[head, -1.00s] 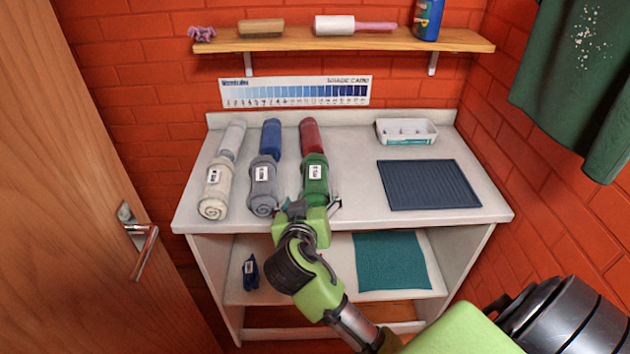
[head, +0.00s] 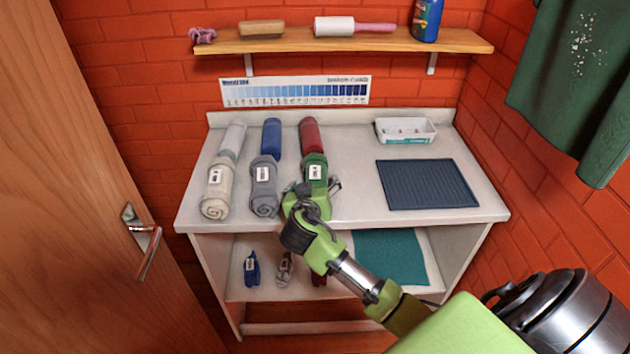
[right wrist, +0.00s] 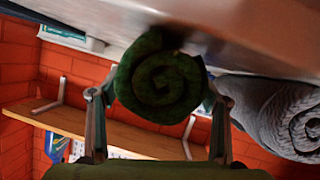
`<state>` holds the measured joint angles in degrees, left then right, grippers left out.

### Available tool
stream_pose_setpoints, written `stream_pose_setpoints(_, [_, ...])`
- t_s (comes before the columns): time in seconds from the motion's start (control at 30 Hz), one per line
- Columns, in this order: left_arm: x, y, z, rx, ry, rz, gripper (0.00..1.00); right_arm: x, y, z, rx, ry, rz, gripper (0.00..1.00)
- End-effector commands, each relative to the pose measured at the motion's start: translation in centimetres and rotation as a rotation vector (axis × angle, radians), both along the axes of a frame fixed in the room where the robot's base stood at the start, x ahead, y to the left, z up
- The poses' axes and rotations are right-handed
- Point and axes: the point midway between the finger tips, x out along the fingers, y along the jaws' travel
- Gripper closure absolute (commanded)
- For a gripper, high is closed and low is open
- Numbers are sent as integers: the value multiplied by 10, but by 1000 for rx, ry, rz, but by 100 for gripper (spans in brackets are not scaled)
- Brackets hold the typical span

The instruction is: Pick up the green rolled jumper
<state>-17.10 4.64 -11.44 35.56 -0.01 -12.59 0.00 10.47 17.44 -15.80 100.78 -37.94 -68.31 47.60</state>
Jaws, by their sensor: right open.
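The green rolled jumper (head: 315,171) lies on the white counter (head: 352,180), at the near end of the red roll, with a white label on top. In the right wrist view its spiral end (right wrist: 157,84) faces the camera. My right gripper (head: 313,187) is open at the jumper's near end. In the right wrist view one finger stands on each side of the roll, with the left finger close to it; I cannot tell whether either touches. My arm hides part of the near end in the head view. My left gripper is not in view.
A grey roll (head: 263,185) lies left of the green one, with a cream roll (head: 217,190) beyond. Blue (head: 271,138) and red (head: 312,137) rolls lie behind. A dark ribbed mat (head: 428,185) and white tray (head: 406,130) are at right. A wooden shelf (head: 290,41) hangs above.

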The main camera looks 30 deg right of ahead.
Motion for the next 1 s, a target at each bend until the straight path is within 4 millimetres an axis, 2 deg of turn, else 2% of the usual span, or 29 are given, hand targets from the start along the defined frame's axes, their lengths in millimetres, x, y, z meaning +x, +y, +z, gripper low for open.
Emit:
stream_pose_setpoints(0.13, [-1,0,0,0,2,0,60,0,0,0,0,0,1,31])
stream_pose_setpoints(0.17, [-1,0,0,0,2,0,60,0,0,0,0,0,1,33])
stream_pose_setpoints(0.33, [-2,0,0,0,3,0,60,0,0,0,0,0,1,77])
stream_pose_setpoints(0.37, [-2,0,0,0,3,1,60,0,0,0,0,0,1,79])
stream_pose_setpoints(0.77, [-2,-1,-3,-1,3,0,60,0,1,6,1,-4,0,79])
stream_pose_setpoints(0.87, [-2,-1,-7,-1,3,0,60,1,0,16,2,-8,1,79])
stream_pose_setpoints(0.97, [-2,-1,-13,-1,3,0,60,1,1,33,4,-11,0,79])
stream_pose_setpoints(1.0, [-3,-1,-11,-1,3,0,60,-4,5,39,4,-8,1,79])
